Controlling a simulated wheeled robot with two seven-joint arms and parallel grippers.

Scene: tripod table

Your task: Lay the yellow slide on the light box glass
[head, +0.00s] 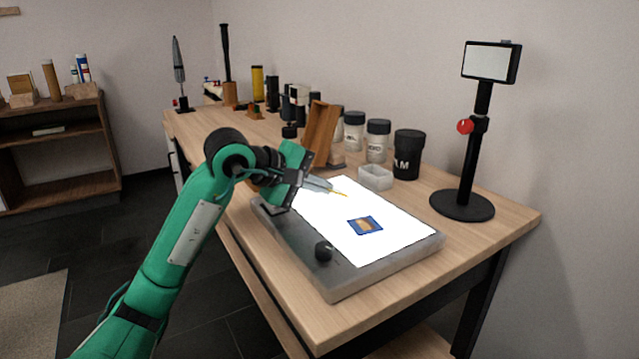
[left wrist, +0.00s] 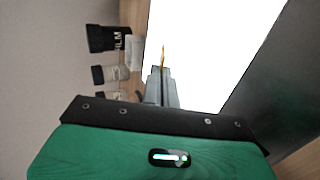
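The light box (head: 405,258) lies on the wooden table, its white glass (head: 398,208) glowing. My left gripper (head: 328,188) is over the far left part of the glass, its fingers shut on the thin yellow slide (head: 341,194). In the left wrist view the yellow slide (left wrist: 163,54) shows nearly edge-on, sticking out past the fingertips (left wrist: 160,74). I cannot tell whether it touches the glass. A blue-framed slide (head: 365,225) lies flat on the glass, right of and nearer than the yellow one. My right gripper is not in view.
A clear tray (head: 375,178), a black film canister (head: 408,154) and several lidded jars stand behind the light box. A wooden stand (head: 320,130) rises beside my gripper. A black post with a small screen (head: 489,62) stands at the right. The glass around the blue slide is clear.

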